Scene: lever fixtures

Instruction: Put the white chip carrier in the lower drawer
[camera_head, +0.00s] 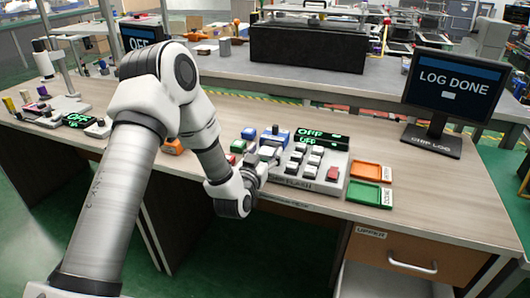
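My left arm reaches from the lower left to the bench, and my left gripper (264,163) is at the left side of a grey panel marked FLASH (296,181). The fingers are small and partly hidden, so I cannot tell if they hold anything. Several white blocks (299,147) sit in rows on the panel; I cannot tell which, if any, is the chip carrier. A wooden drawer front (450,262) with a metal handle and a small label shows at lower right, looking closed. A pale surface (375,284) shows below it; its nature is unclear. My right gripper is not in view.
Orange (371,171) and green (369,194) trays lie right of the panel. A monitor (450,86) reading LOG DONE stands at the right. Blue (274,136), green and red blocks are near the panel. A black case (308,46) sits behind. Bench space before the monitor is clear.

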